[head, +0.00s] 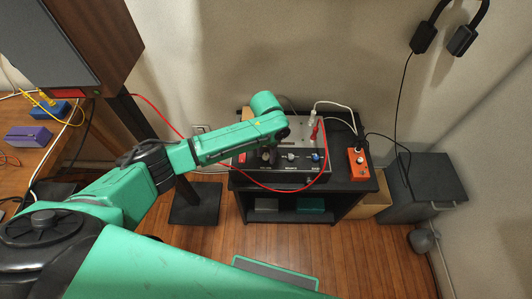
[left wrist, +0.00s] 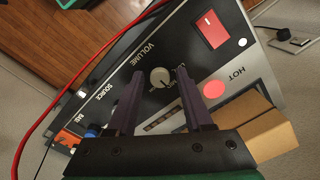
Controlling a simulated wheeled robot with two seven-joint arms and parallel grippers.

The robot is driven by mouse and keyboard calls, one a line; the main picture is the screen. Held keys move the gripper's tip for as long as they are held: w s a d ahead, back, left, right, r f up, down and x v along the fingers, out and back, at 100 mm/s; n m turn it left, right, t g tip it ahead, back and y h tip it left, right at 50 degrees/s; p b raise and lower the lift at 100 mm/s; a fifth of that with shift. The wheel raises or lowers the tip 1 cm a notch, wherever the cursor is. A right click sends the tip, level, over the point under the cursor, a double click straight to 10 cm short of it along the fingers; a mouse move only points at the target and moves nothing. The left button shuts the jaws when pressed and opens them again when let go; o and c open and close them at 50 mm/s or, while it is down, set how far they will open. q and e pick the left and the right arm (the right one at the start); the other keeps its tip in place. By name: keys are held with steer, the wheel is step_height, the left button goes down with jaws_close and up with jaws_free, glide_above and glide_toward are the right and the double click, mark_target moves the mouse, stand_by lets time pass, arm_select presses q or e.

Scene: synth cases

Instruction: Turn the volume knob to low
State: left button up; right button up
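The volume knob (left wrist: 160,77) is a small round pale knob on the dark front panel of an amplifier-like box (head: 340,165), with the word VOLUME printed by it in the left wrist view. My left gripper (left wrist: 159,72) has its two dark fingers apart, one on each side of the knob in that view. I cannot tell whether they touch it or how far the knob is turned. In the head view my left gripper (head: 268,157) is at the left part of the panel and hides the knob. My right gripper is not in view.
A lit red switch (left wrist: 210,30) and a red round spot (left wrist: 213,88) are close to the fingers. Other knobs (head: 291,156) sit to the right. A red cable (head: 305,187) hangs across the front. An orange box (head: 358,163) stands on the black stand (head: 345,207).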

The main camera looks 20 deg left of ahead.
arm_select(q)
jaws_close()
steer(key=shift+r, duration=0.1)
steer(key=shift+r+n+p, duration=0.15)
steer(key=shift+n+p, duration=0.45)
steer(key=shift+p, duration=0.45)
steer(key=n+p, duration=0.7)
steer(key=shift+n, duration=0.3)
steer(key=shift+n+p, duration=0.6)
steer(key=shift+n, duration=0.9)
steer(key=shift+w+f, duration=0.1)
steer(key=shift+f, duration=0.1)
